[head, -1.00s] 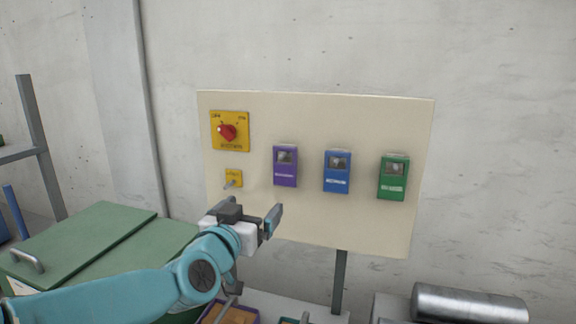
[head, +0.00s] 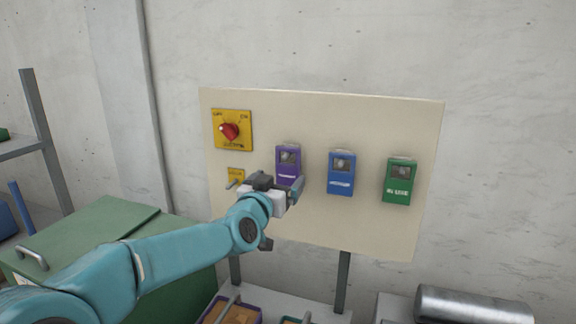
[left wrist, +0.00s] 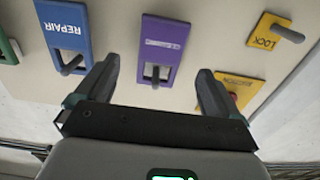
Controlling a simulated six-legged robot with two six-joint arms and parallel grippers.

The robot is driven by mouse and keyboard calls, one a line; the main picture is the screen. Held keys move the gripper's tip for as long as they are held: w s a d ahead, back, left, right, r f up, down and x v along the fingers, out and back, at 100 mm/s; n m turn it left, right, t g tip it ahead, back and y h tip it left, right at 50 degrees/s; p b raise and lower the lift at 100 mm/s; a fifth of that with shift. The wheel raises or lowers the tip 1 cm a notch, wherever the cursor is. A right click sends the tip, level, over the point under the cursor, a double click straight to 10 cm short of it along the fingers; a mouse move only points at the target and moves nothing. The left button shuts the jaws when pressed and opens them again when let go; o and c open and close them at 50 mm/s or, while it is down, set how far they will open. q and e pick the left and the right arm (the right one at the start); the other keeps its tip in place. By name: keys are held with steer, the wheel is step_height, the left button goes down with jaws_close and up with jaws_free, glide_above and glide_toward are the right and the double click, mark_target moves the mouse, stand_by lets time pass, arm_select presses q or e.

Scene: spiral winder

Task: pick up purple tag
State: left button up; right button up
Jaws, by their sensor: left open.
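The purple tag (head: 288,162) hangs on the cream panel, left of the blue tag, in the head view. In the left wrist view the purple tag (left wrist: 161,46) appears upside down, ahead of and between my open fingers, with a grey peg through its window. My left gripper (head: 284,186) is open and empty at the lower part of the purple tag in the head view and covers its lower edge. In the left wrist view the fingers of my left gripper (left wrist: 158,90) stand apart on either side, and I see no contact with the tag. My right gripper is not in view.
The cream panel (head: 320,225) also holds a blue tag (head: 341,173), a green tag (head: 399,181), a red knob on a yellow plate (head: 231,130) and a yellow lock plate (left wrist: 268,31). A green cabinet (head: 90,235) stands lower left. A metal cylinder (head: 475,305) lies lower right.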

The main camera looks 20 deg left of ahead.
arm_select(q)
steer(key=w+p, duration=0.2)
steer(key=w, duration=0.3)
steer(key=shift+w, duration=0.3)
steer(key=shift+d, duration=0.1)
steer(key=c, duration=1.1)
steer(key=shift+c, duration=0.2)
steer(key=shift+r, duration=0.15)
steer(key=shift+r, duration=0.65)
steer(key=b, duration=0.4)
glide_toward(287, 167)
steer(key=s, duration=0.9)
steer(key=shift+r, duration=0.35)
